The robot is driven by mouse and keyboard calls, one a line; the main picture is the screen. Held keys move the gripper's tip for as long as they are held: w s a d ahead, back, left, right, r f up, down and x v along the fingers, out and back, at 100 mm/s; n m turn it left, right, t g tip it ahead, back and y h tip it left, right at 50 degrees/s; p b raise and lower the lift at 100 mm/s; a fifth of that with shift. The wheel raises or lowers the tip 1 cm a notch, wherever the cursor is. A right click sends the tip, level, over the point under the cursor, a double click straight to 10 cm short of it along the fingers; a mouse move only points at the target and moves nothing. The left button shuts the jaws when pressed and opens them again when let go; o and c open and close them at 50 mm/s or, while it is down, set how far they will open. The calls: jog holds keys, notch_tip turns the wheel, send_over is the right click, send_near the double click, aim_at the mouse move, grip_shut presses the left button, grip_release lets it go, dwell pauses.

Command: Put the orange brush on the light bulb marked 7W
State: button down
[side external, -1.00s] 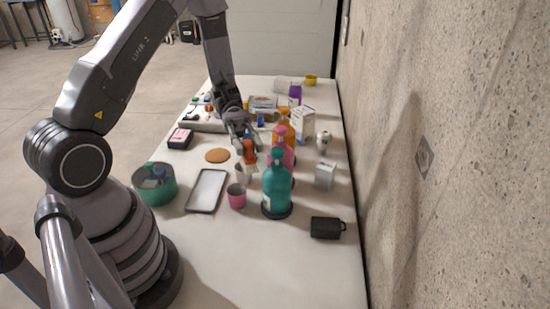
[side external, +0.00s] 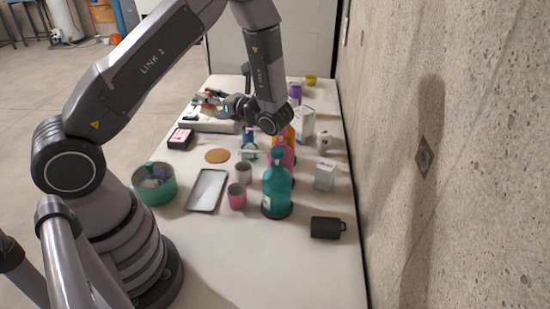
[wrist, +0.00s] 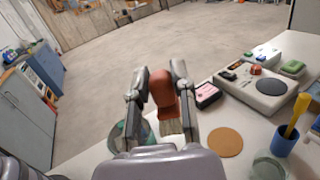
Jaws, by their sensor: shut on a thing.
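My gripper (wrist: 162,100) is shut on the orange brush (wrist: 163,88), which sits between the two fingers in the wrist view with its pale bristles toward the bottom of the picture. In the side external view, my gripper (side external: 221,103) is above the far left part of the table, with the brush (side external: 208,97) small at its tip. A white rounded object (side external: 324,141) stands at the right of the table; I cannot tell if it is a light bulb. No 7W mark is readable in either view.
A teal bottle (side external: 277,188), pink cup (side external: 237,197), grey tray (side external: 206,190) and green tub (side external: 155,186) stand nearer.

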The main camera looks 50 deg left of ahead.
jog(key=w+d+r+m+t, duration=0.2)
jog(key=w+d+m+t, duration=0.2)
jog(key=w+m+t, duration=0.55)
jog(key=m+t+h, duration=0.3)
jog(key=t+h, duration=0.1)
jog(key=t, duration=0.5)
send_over(325, 133)
jog(key=shift+g, duration=0.25)
notch_tip(325, 133, down, 13)
jog(key=shift+s+r, duration=0.15)
jog(key=shift+f, duration=1.7)
jog(key=c, duration=0.9)
grip_release()
jog(key=shift+f, duration=0.1)
jog(key=shift+c, duration=0.2)
